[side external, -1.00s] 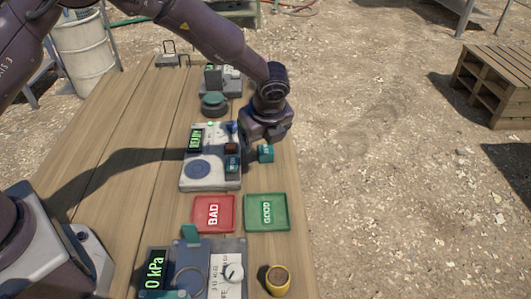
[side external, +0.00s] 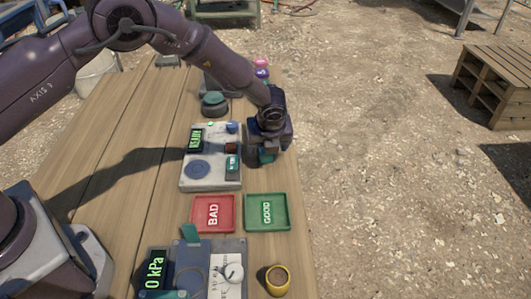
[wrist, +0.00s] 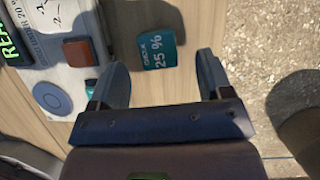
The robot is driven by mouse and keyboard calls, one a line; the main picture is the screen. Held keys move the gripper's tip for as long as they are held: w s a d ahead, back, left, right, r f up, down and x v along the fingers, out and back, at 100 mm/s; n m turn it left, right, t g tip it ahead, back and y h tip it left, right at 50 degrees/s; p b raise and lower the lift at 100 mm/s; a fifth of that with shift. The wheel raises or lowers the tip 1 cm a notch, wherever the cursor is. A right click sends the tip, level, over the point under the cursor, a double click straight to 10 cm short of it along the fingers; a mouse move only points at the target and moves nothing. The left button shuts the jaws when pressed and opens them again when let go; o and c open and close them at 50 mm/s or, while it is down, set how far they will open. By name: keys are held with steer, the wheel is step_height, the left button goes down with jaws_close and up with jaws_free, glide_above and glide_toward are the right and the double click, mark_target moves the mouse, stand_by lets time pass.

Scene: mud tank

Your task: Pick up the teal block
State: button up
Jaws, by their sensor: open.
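The teal block (side external: 266,156) with a white label sits on the wooden table, right of the white device marked READY (side external: 207,182). Another small teal piece (side external: 232,163) is on the device, partly covered by the left finger in the wrist view.
A brown-red block (wrist: 78,52) is on the device. A red BAD tray (side external: 197,222), a green GOOD tray (side external: 283,227) and a yellow cup (side external: 278,281) stand nearer the camera. The table's right edge is close to the block.

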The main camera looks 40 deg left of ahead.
steer(key=shift+x, duration=2)
steer(key=shift+a+r, duration=0.1)
steer(key=c, duration=1)
